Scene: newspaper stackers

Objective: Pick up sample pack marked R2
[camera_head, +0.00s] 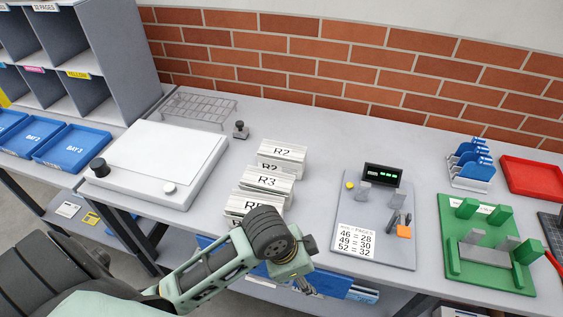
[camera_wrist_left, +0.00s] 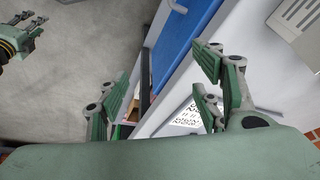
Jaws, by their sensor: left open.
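The sample pack marked R2 (camera_head: 283,152) is the rearmost in a row of white paper packs on the grey bench in the head view. A pack just in front of it has a partly covered label. The R3 pack (camera_head: 267,181) and another pack (camera_head: 245,203), its label partly hidden by my arm, lie nearer the front. My left gripper (camera_head: 305,285) is in front of the bench edge, apart from R2. In the left wrist view the left gripper (camera_wrist_left: 160,88) is open, with nothing held. Another gripper, my right (camera_wrist_left: 27,30), shows at top left; its opening is unclear.
A white flat-topped device (camera_head: 160,160) stands left of the packs, with a wire rack (camera_head: 200,105) behind. A grey board (camera_head: 375,225) with a display lies to the right, then a green fixture (camera_head: 490,250) and red tray (camera_head: 535,178). A brick wall bounds the back.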

